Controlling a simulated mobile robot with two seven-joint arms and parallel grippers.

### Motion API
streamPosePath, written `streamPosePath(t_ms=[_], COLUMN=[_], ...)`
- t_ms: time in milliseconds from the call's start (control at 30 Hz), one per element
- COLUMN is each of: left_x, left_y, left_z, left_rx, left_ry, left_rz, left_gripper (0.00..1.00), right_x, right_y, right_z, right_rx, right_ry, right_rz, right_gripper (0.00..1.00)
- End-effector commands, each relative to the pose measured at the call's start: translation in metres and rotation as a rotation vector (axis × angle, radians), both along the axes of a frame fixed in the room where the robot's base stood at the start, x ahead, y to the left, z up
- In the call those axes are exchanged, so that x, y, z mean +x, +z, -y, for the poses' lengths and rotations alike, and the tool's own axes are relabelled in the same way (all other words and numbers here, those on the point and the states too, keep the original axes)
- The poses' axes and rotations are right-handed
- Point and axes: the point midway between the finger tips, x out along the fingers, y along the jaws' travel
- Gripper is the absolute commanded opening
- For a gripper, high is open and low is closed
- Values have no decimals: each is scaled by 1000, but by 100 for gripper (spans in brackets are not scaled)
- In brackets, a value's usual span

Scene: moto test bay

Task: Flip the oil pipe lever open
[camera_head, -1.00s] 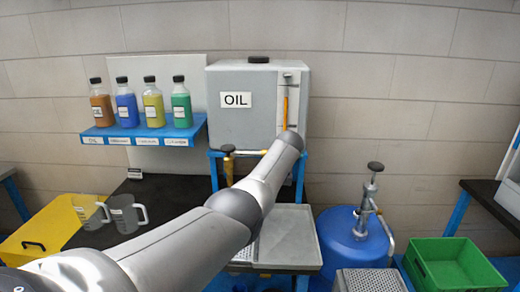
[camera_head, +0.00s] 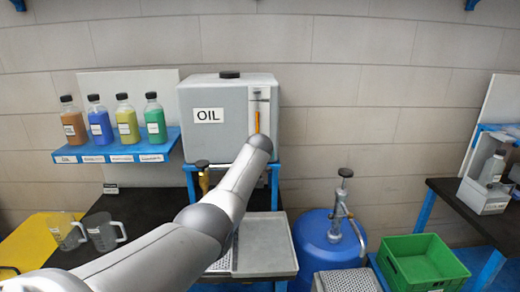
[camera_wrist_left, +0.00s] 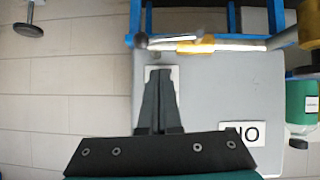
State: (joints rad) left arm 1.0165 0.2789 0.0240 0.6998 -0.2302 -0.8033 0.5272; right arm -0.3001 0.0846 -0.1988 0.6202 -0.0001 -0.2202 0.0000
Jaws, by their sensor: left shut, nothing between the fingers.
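The grey oil tank (camera_head: 210,145) with the OIL label stands on a blue frame. Its pipe (camera_wrist_left: 240,46) runs along the tank's edge in the left wrist view, which is upside down. A yellow lever-like part (camera_wrist_left: 195,47) sits on that pipe; my arm hides it in the head view. My left gripper (camera_wrist_left: 160,72) is shut and empty. Its fingertips overlap the pale gauge plate on the tank in the picture, apart from the yellow part. In the head view my left arm hides the gripper. My right gripper is not in view.
A brass valve (camera_head: 203,180) with a black knob is left of my arm. Bottles stand on a blue shelf (camera_head: 117,153). A metal tray (camera_head: 270,255) is below. A blue drum (camera_head: 320,240) with a pump and a green crate (camera_head: 425,268) are at right.

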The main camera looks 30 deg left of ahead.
Motion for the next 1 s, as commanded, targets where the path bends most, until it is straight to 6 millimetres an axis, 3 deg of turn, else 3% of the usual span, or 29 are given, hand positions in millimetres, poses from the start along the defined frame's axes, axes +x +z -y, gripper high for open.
streamPosePath(t_ms=[267,1000], left_x=[-15,-61], left_y=[11,46], left_z=[9,37], left_rx=[0,0], left_ry=[-2,-1], left_rz=[2,0], left_gripper=[0,0], right_x=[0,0], right_y=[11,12], right_z=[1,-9], right_rx=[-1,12], right_ry=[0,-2], right_rz=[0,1], right_gripper=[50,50])
